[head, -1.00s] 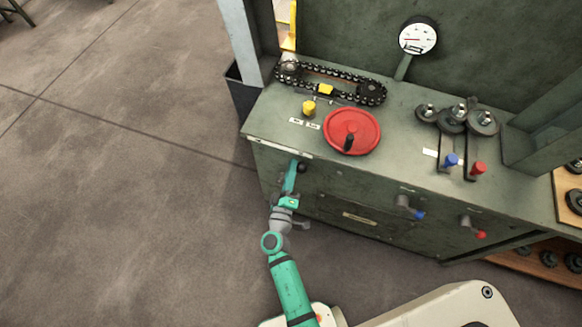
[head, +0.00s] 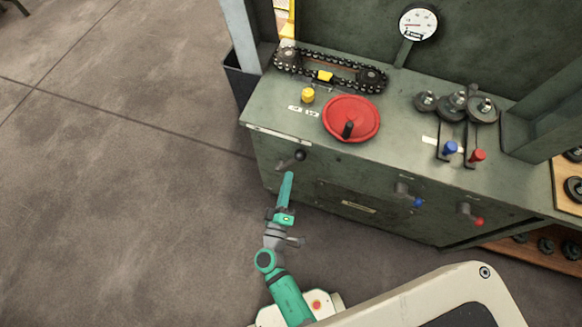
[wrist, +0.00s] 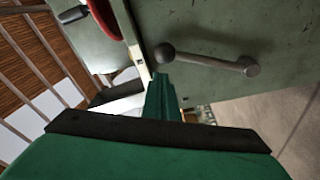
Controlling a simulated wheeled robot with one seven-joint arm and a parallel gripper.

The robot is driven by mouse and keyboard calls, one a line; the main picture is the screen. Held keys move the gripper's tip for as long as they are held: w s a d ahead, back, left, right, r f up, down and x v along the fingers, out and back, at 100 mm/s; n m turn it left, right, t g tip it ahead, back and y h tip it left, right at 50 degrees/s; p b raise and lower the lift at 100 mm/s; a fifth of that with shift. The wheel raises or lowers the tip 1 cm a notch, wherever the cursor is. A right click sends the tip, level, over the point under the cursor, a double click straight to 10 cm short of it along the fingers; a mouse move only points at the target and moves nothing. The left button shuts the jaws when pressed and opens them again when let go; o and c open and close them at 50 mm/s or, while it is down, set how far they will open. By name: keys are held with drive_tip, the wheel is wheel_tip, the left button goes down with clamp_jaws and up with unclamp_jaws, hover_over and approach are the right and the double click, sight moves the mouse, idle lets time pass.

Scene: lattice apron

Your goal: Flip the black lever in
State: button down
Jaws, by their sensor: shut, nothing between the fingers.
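The black lever (head: 292,160) is on the left of the green cabinet's front face, with its ball knob to the upper right in the head view. In the wrist view the lever (wrist: 208,59) is a grey bar with a dark ball at its left end and its pivot at the right. My gripper (head: 288,176) is shut and empty, just below the lever in the head view. In the wrist view my gripper (wrist: 162,82) shows its green fingers together, pointing near the ball. I cannot tell whether they touch it.
The green cabinet (head: 340,170) carries a red handwheel (head: 351,118), a chain drive (head: 330,70), a yellow knob (head: 307,95) and a gauge (head: 418,22) on top. A blue-tipped lever (head: 410,196) and a red-tipped lever (head: 468,214) sit farther right on the front. The floor at left is clear.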

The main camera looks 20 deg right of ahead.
drive_tip(key=shift+s+a+r, duration=0.1)
drive_tip(key=shift+s+a, duration=0.65)
drive_tip(key=shift+s, duration=0.05)
drive_tip(key=s+a+f+m+g+y, duration=0.1)
drive_tip(key=s+a+f+g+y, duration=0.2)
drive_tip(key=s, duration=0.5)
drive_tip(key=s+a+f+g+y, duration=0.1)
drive_tip(key=s+a+f+y, duration=0.1)
drive_tip(key=s+y, duration=0.35)
drive_tip(key=s+a+r+m+t, duration=0.1)
drive_tip(key=s+a+r+m, duration=0.1)
drive_tip(key=r, duration=0.7)
drive_tip(key=s+a+r+m+t+y, duration=0.1)
drive_tip(key=s+a+r+m+t, duration=0.1)
drive_tip(key=s+r, duration=0.4)
wheel_tip(320, 180, up, 4)
drive_tip(key=shift+s+a+f+m, duration=0.3)
drive_tip(key=shift+a+m, duration=0.45)
drive_tip(key=shift+m, duration=0.15)
